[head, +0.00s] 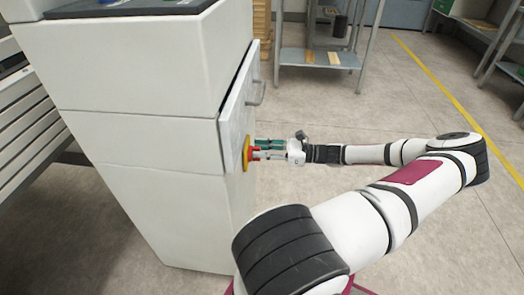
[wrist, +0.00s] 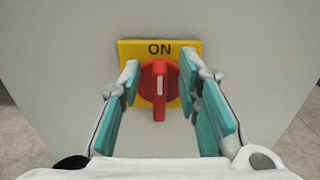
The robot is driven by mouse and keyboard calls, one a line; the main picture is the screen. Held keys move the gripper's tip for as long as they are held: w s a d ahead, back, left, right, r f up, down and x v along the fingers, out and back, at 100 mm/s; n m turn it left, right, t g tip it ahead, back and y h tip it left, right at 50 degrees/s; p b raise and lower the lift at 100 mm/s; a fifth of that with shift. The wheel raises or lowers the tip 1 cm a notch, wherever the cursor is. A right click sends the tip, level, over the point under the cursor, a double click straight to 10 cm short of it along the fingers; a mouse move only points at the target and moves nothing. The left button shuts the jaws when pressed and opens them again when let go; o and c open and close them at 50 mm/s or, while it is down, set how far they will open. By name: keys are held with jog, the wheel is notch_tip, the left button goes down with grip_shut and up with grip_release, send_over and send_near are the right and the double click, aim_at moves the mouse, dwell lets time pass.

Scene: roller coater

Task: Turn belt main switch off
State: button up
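The belt main switch is a red rotary knob (wrist: 159,88) on a yellow plate (wrist: 128,50) marked ON. In the wrist view its white-marked handle stands upright, pointing at the ON label. In the head view the red knob (head: 252,153) shows edge-on at the side of the white cabinet. My gripper (wrist: 160,85) has its two teal fingers spread, one on each side of the knob, with gaps between them and the handle. In the head view my gripper (head: 262,150) is level with the knob and right up at it. Whether a fingertip touches the plate is unclear.
The knob sits on the grey panel (head: 236,110) of the white cabinet (head: 150,130); a handle (head: 257,93) juts out above it. A metal shelf table (head: 318,58) stands behind. The floor (head: 420,100) to the right is mostly clear.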

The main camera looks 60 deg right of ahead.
aim_at(251, 159)
grip_shut()
jog(key=shift+n+p, duration=0.35)
jog(key=shift+n, duration=0.05)
jog(key=n+p, duration=0.2)
jog(key=shift+s+a+n, duration=0.2)
jog(key=shift+a+n, duration=0.15)
jog(key=shift+n, duration=0.05)
jog(key=n+p, duration=0.1)
jog(key=n, duration=0.2)
jog(key=shift+s+a+f+n+p, duration=0.1)
jog(key=shift+a+f+n+p, duration=0.1)
jog(key=shift+a+n+p, duration=0.15)
jog(key=n, duration=0.1)
jog(key=n+p, duration=0.1)
jog(key=n, duration=0.1)
jog(key=f+n, duration=0.1)
jog(key=n, duration=0.1)
jog(key=shift+s+a+n, duration=0.15)
jog(key=shift+a+n, duration=0.1)
jog(key=n, duration=0.2)
jog(key=f+n, duration=0.1)
jog(key=n, duration=0.2)
jog(key=shift+a, duration=0.1)
